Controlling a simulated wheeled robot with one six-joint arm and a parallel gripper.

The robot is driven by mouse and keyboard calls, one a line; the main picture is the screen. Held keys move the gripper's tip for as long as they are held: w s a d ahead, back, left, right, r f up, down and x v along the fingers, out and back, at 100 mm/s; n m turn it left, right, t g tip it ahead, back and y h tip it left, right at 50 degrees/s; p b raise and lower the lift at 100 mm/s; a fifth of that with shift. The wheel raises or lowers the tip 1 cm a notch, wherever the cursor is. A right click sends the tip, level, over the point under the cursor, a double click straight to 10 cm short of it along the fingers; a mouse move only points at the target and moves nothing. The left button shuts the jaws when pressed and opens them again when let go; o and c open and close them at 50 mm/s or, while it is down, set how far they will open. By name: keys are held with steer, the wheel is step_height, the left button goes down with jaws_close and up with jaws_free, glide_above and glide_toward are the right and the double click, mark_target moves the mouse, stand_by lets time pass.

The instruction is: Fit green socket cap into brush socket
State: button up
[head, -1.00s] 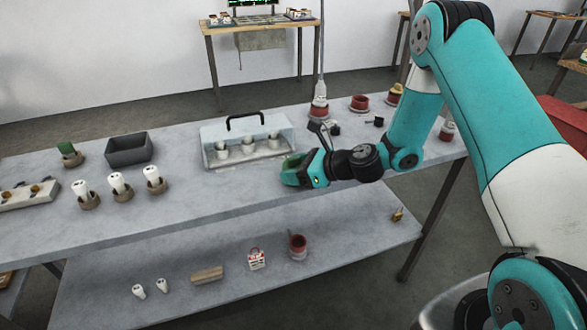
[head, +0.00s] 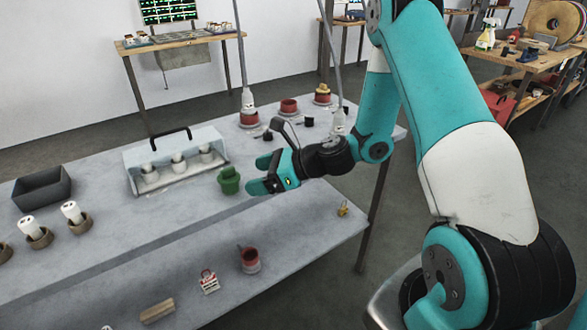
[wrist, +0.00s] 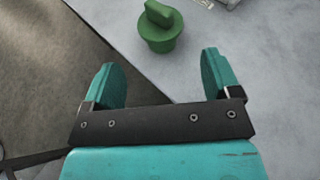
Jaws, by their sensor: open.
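The green socket cap (head: 229,180) stands on the grey table near its front edge, just left of my gripper (head: 261,174). In the wrist view the cap (wrist: 161,27) shows a raised grip on a round body, beyond the fingertips and apart from them. My gripper (wrist: 161,70) is open, with nothing between its two teal fingers. Brown round holders (head: 78,227) with white pieces standing in them are at the left; I cannot tell which thing is the brush socket.
A clear case (head: 145,188) with white cups stands behind the cap. A dark grey bin (head: 42,190) is at the far left. Red pots (head: 289,106) stand at the back. A lower shelf (head: 215,315) holds a red cup (head: 249,258) and a wooden block (head: 157,311).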

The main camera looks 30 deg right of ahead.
steer(key=v, duration=0.9)
steer(key=s+a+r+n+g+h, duration=0.1)
steer(key=s+a+r+n+g, duration=0.3)
steer(key=a+n, duration=0.45)
steer(key=s+a+r+n+g+h, duration=0.1)
steer(key=s+a+r+n+g, duration=0.3)
steer(key=n, duration=0.7)
steer(key=s+a+r+n+g+h+p, duration=0.1)
steer(key=s+a+r+n+h+p, duration=0.3)
steer(key=s+r+n, duration=0.5)
steer(key=s+n, duration=0.3)
steer(key=n, duration=0.2)
steer(key=shift+s+a, duration=0.1)
steer(key=shift+s, duration=0.05)
